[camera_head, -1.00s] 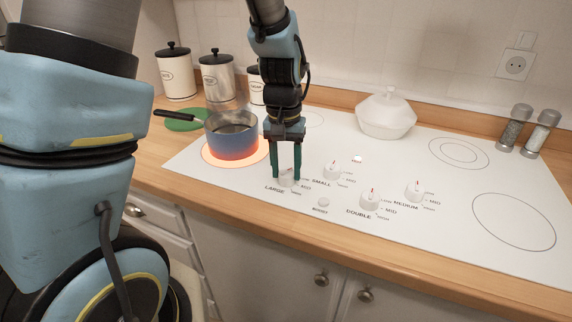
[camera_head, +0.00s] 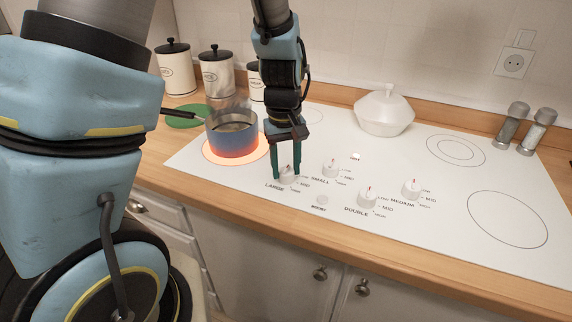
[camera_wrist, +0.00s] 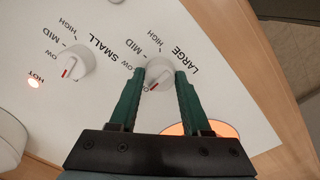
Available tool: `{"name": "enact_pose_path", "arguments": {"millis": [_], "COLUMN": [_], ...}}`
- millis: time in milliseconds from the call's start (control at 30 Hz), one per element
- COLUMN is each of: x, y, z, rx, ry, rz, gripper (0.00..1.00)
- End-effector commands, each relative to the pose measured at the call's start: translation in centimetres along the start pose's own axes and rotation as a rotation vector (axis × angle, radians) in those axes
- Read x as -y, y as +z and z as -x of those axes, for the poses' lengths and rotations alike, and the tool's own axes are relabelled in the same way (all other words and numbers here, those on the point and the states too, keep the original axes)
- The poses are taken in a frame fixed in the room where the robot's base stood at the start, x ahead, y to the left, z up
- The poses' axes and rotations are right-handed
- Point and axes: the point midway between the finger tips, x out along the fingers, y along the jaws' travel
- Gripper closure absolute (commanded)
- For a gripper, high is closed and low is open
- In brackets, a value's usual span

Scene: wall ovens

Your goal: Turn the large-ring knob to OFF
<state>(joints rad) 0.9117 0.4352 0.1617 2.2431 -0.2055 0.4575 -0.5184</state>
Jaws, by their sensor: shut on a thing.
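The large-ring knob (camera_wrist: 158,73) is white, with a red mark pointing to the lower left in the wrist view. It also shows in the head view (camera_head: 288,179), by the word LARGE. My gripper (camera_wrist: 160,78) has its two green fingers on either side of this knob and is shut on it; it reaches down from above in the head view (camera_head: 289,174). MID and HIGH beside the knob are readable; LOW is partly covered by a finger and no OFF label is readable. The large ring (camera_head: 207,152) glows orange under a blue pot (camera_head: 233,143).
The SMALL knob (camera_head: 330,168) is close to the right of my gripper, with the DOUBLE knob (camera_head: 368,197) and MEDIUM knob (camera_head: 412,188) further right. A lit HOT light (camera_wrist: 34,81) shows. The pot's handle (camera_head: 178,112) sticks out left. A white lidded dish (camera_head: 384,112) stands behind.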

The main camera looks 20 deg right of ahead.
Motion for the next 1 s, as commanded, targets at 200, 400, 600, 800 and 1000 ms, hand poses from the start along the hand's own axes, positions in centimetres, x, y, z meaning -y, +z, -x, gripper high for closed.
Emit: {"name": "enact_pose_path", "arguments": {"millis": [200,400,600,800,1000], "x": [0.0,0.0,0.0,0.0,-0.1], "y": [0.0,0.0,0.0,0.0,-0.1], "z": [0.0,0.0,0.0,0.0,1.8], "rx": [0.001,0.001,0.000,0.000,-0.004], "ry": [0.000,0.000,0.000,0.001,0.005], "rz": [0.003,0.003,0.002,0.001,0.001], "gripper": [1.00,0.40,0.22,0.22,0.22]}}
